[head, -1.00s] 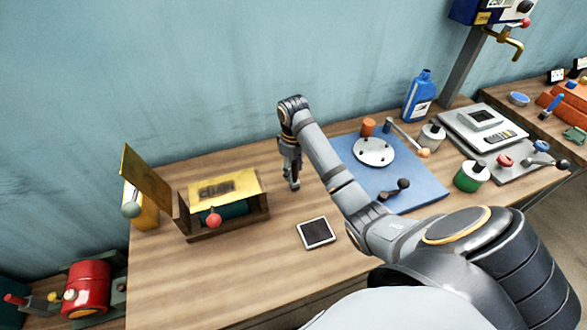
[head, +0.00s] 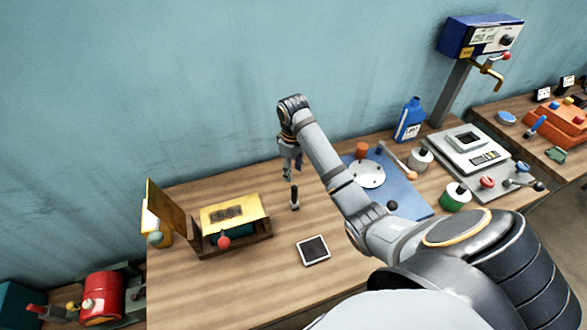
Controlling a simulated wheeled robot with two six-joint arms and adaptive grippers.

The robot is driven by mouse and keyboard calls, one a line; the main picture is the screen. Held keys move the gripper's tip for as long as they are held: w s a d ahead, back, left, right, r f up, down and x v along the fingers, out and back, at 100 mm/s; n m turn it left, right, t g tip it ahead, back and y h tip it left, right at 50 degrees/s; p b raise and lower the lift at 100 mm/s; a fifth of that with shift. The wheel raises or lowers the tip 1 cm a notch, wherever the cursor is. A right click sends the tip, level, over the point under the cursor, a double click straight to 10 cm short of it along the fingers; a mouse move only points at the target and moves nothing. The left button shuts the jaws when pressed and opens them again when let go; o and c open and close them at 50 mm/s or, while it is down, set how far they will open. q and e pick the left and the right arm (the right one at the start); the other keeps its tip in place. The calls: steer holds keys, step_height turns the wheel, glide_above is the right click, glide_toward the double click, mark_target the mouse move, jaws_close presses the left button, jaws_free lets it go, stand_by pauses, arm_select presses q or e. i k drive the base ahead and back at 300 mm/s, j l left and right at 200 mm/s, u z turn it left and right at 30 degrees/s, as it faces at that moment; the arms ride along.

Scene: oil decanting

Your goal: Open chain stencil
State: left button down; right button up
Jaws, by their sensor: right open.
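A wooden stencil box (head: 264,240) stands on the left part of the table. A yellow stencil plate (head: 245,207) with dark cut-out marks lies on top of it, over something dark teal. A red ball knob (head: 223,242) sits at its front edge. A brown-yellow panel (head: 170,208) stands tilted up at its left. I cannot tell which part is the chain stencil. My right gripper (head: 289,173) is open and empty, pointing down, above and right of the box. A small dark-handled tool (head: 294,200) stands upright on the table just below it. My left gripper is out of view.
A small dark-screened tablet (head: 313,250) lies in front. A grey-green knob (head: 155,238) is beside the panel. A blue mat (head: 408,190) with a white disc (head: 368,174), a blue bottle (head: 410,118) and a scale (head: 468,147) are at right. My right arm crosses the table's middle.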

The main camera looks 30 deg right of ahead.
mark_target(215, 218)
steer(key=k, duration=1.5)
